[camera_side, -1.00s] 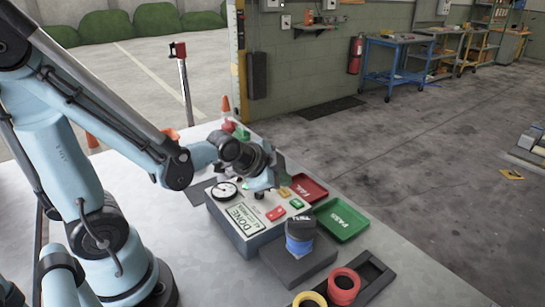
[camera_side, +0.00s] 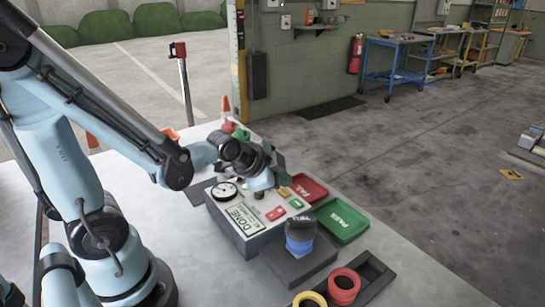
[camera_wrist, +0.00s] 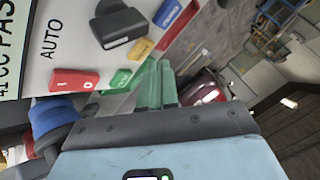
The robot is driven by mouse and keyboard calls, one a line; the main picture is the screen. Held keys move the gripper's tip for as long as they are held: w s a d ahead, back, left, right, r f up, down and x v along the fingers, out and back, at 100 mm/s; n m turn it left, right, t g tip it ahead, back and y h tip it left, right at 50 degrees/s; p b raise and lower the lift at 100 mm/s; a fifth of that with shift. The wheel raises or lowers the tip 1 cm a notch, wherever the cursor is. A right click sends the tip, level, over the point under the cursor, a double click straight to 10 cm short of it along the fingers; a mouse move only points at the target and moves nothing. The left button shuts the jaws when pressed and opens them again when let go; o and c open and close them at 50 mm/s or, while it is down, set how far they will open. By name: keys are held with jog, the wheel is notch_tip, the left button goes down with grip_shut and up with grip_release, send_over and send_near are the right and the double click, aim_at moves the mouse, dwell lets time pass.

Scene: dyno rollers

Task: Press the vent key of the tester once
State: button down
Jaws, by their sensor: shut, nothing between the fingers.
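The tester is a grey box (camera_side: 238,238) on the bench, with a screen (camera_side: 241,217) reading DONE and a round dial (camera_side: 224,190). In the wrist view its top carries a red key (camera_wrist: 75,80), a green key (camera_wrist: 122,77), a yellow key (camera_wrist: 140,48), a blue key (camera_wrist: 167,14) and a black fitting (camera_wrist: 120,24). I cannot read which key is vent. My gripper (camera_side: 264,189) is low over the tester's far part, shut and empty. Its green fingers (camera_wrist: 155,86) show beside the green and yellow keys; contact cannot be told.
A red FAIL tray (camera_side: 310,187) and a green PASS tray (camera_side: 342,221) lie right of the tester. A black block with a blue-banded roller (camera_side: 299,242) stands in front, near red rings (camera_side: 343,287) and a yellow ring (camera_side: 309,300).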

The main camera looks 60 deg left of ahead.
aim_at(281, 194)
jog(key=shift+f, duration=0.15)
jog(key=shift+f, duration=0.25)
jog(key=shift+f, duration=0.4)
dwell(0.7)
jog(key=shift+r, duration=0.8)
jog(key=shift+r, duration=2.55)
